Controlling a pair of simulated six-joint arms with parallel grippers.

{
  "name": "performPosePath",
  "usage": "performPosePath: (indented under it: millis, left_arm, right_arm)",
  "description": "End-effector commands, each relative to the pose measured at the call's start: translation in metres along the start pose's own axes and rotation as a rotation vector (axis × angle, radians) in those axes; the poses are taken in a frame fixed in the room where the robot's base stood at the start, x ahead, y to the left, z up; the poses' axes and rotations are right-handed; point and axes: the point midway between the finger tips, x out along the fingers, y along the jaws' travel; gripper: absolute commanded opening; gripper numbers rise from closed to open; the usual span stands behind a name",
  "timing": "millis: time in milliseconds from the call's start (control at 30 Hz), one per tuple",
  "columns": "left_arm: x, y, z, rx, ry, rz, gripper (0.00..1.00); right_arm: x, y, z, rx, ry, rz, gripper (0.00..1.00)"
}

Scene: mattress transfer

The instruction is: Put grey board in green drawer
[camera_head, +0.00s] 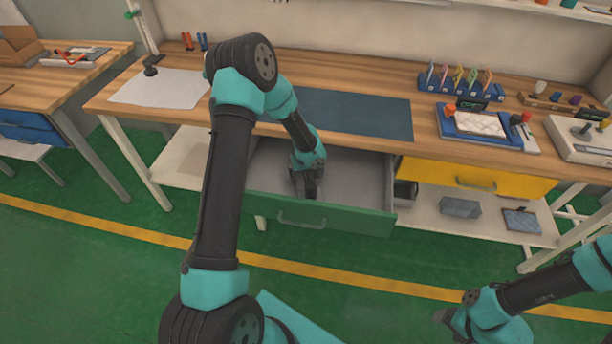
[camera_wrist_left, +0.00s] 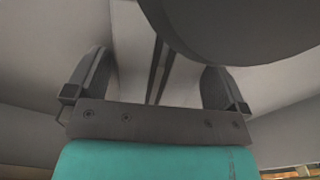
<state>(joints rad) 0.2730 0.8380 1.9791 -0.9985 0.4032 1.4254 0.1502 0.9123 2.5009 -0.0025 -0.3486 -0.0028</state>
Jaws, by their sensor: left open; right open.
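The green drawer (camera_head: 345,219) is pulled open under the workbench, with a pale grey inside. My left gripper (camera_head: 306,190) reaches down into it, close behind the front panel, and is open. In the left wrist view its two dark fingers (camera_wrist_left: 157,85) stand wide apart, with pale grey surfaces and a thin dark line between them. I cannot tell whether those surfaces are the grey board or the drawer's inside. No clearly separate grey board shows in the head view; my arm hides part of the drawer. My right gripper (camera_head: 445,318) is open and empty over the floor, lower right.
A dark blue-grey mat (camera_head: 350,112) lies on the workbench above the drawer. A closed yellow drawer (camera_head: 478,179) is to the right. The lower shelf holds a grey box (camera_head: 460,207) and a patterned blue-grey piece (camera_head: 522,220). A blue tray (camera_head: 480,140) sits on the bench.

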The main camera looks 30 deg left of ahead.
Motion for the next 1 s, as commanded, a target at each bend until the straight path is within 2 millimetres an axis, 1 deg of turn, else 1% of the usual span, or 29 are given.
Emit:
performPosePath:
  millis: [167,267,600,700,833,1000]
  left_arm:
    - [-0.013,0.000,-0.001,0.000,0.002,0.000,1.00]
    - [-0.028,0.001,-0.001,-0.001,0.003,0.001,1.00]
    - [-0.091,0.001,-0.001,0.000,0.003,0.002,1.00]
    - [-0.106,0.001,0.000,0.000,0.002,0.001,1.00]
    - [-0.118,0.000,0.000,0.000,0.002,0.001,1.00]
    - [-0.122,0.000,0.000,0.000,0.000,0.000,1.00]
  right_arm:
    - [0.000,0.000,0.000,0.000,0.000,0.000,0.73]
    - [0.000,0.000,0.000,0.000,0.000,0.000,0.73]
    - [0.000,0.000,0.000,0.000,0.000,0.000,0.73]
    - [0.000,0.000,0.000,0.000,0.000,0.000,0.73]
    - [0.000,0.000,0.000,0.000,0.000,0.000,0.73]
    - [0.000,0.000,0.000,0.000,0.000,0.000,0.73]
